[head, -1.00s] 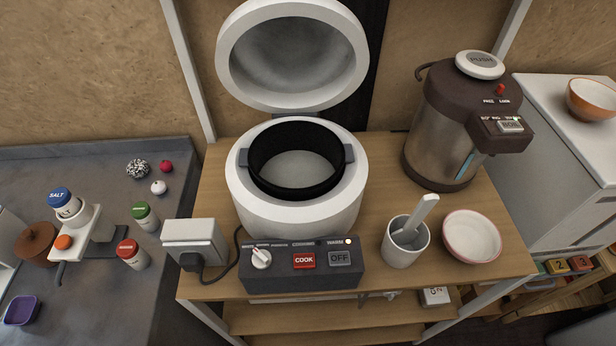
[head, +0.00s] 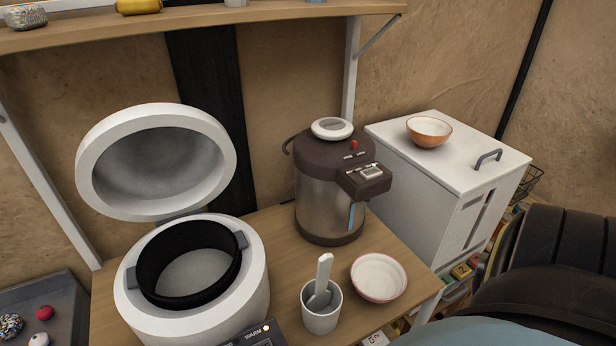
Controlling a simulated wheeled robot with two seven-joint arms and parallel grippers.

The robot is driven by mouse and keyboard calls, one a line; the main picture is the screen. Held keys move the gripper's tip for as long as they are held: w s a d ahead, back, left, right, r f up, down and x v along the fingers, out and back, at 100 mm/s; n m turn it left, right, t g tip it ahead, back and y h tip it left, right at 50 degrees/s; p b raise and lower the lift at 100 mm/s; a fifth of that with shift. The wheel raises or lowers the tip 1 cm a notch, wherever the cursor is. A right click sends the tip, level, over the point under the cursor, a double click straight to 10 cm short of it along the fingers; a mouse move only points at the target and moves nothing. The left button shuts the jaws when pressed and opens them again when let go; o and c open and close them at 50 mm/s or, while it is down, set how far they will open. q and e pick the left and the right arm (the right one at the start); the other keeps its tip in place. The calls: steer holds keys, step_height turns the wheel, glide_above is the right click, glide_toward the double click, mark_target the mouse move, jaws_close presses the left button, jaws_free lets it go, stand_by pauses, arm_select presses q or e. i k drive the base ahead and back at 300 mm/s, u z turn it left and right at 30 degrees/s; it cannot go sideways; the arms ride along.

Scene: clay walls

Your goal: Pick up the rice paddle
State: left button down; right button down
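The rice paddle (head: 323,275) is pale grey-white and stands in a white cup (head: 320,318) on the wooden table. Its handle sticks up out of the cup and leans slightly right. Its lower end is inside the cup, partly hidden by the rim. Neither of my grippers shows in the head view.
An open rice cooker (head: 194,316) with its lid (head: 157,165) raised stands left of the cup. A white bowl (head: 379,278) is close on the right. A hot-water dispenser (head: 328,200) stands behind. A white cabinet (head: 425,205) bearing an orange bowl (head: 429,130) is further right.

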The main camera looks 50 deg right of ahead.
mark_target(321, 298)
steer(key=k, duration=0.6)
steer(key=z, duration=1.1)
steer(key=i, duration=0.5)
